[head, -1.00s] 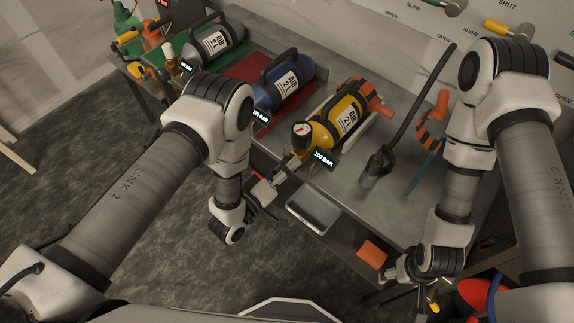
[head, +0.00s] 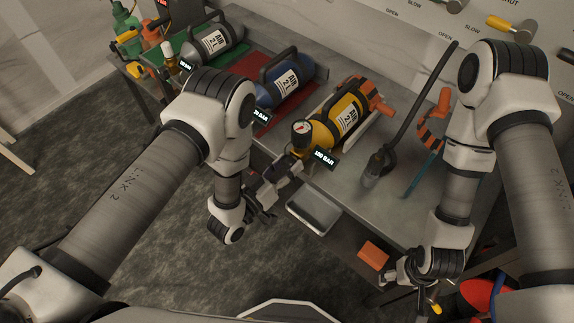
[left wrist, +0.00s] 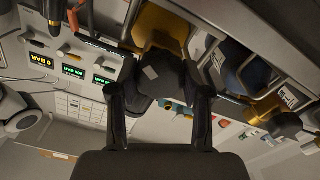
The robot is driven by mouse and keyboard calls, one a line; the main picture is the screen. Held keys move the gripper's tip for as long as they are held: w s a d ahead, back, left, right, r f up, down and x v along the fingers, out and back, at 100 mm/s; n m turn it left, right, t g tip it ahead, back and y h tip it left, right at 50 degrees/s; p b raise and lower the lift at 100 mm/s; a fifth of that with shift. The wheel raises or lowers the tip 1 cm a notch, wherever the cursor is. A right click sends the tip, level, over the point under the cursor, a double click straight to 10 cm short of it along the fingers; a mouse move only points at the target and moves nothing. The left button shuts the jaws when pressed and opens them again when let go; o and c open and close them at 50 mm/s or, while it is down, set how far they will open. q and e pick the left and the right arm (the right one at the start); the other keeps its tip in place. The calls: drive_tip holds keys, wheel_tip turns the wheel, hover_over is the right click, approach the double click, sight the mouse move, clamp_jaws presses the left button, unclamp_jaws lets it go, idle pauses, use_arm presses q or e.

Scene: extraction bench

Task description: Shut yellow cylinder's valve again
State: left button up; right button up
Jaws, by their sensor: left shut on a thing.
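The yellow cylinder (head: 336,122) lies on the bench in a pale cradle, its valve end towards me. A round gauge (head: 302,127) and a small display reading 100 BAR (head: 325,158) sit at that end. My left gripper (head: 290,168) is at the valve end. In the left wrist view its two fingers (left wrist: 160,100) are shut on a dark round valve knob (left wrist: 160,72), with the yellow body (left wrist: 158,28) behind it. The head view mostly hides the knob behind the gripper. My right gripper (head: 405,270) is low at the bench's front right; its jaws are unclear.
A blue cylinder (head: 290,82) on a red mat (head: 252,66) and a grey cylinder (head: 212,42) lie to the left. A grey tray (head: 314,211) and an orange block (head: 373,254) are near the front. A dark hose (head: 407,125) stands right of the yellow cylinder.

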sight(294, 134)
use_arm(q)
drive_tip(key=shift+f, duration=0.1)
idle(0.5)
drive_tip(key=o, duration=1.2)
wheel_tip(294, 134, up, 10)
drive_tip(key=shift+a, duration=0.1)
